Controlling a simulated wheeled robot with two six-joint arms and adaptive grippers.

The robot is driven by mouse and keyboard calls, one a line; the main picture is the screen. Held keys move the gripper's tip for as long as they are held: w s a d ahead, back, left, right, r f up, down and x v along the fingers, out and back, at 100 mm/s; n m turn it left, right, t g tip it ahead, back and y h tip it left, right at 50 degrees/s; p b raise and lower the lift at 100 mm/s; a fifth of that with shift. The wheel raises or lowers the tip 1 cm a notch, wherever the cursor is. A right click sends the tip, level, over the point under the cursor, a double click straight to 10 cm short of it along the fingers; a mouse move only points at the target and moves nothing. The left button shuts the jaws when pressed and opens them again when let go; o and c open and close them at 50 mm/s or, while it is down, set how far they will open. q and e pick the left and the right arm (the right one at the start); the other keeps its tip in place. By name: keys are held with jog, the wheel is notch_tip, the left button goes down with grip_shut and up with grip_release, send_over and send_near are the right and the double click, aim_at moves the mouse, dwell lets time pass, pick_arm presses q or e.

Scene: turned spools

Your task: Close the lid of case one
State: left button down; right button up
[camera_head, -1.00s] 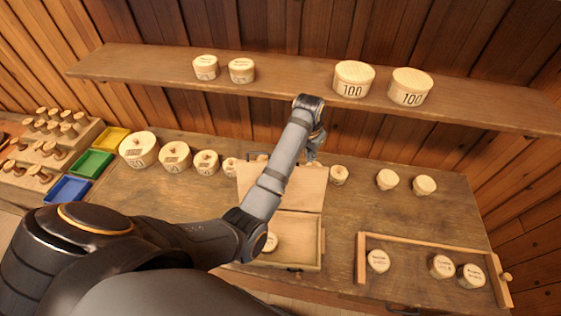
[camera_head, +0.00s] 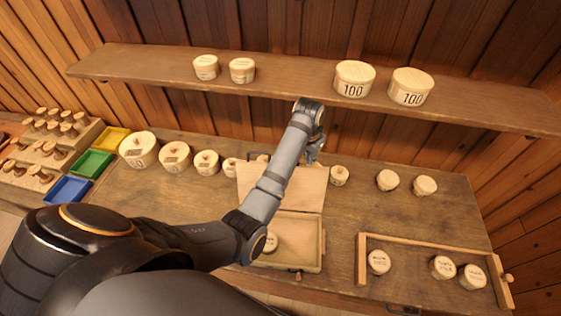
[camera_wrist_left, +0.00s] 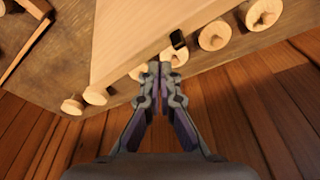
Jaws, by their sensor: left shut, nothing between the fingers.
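The wooden case (camera_head: 308,255) stands near the front of the bench with its lid (camera_head: 312,190) raised and leaning back. A round pale spool (camera_head: 270,241) shows inside the case, partly hidden by my arm. My left arm reaches across the case, and my left gripper (camera_head: 312,158) is behind the lid, mostly hidden by my arm. In the left wrist view my left gripper (camera_wrist_left: 159,72) is shut and empty. Its tips are by the lid's far edge, and the pale lid (camera_wrist_left: 135,35) fills the upper middle; contact is unclear. My right gripper is out of view.
A shelf (camera_head: 290,88) with several round boxes runs above the bench behind my arm. Lidded boxes (camera_head: 175,156) stand left of the case. A wooden tray (camera_head: 362,262) with three round pieces lies at right. Coloured trays (camera_head: 92,163) are at left.

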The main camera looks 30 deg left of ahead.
pick_arm(q)
jog(key=shift+f, duration=0.15)
dwell(0.5)
notch_tip(320, 180, down, 3)
jog(key=shift+f, duration=0.1)
dwell(0.6)
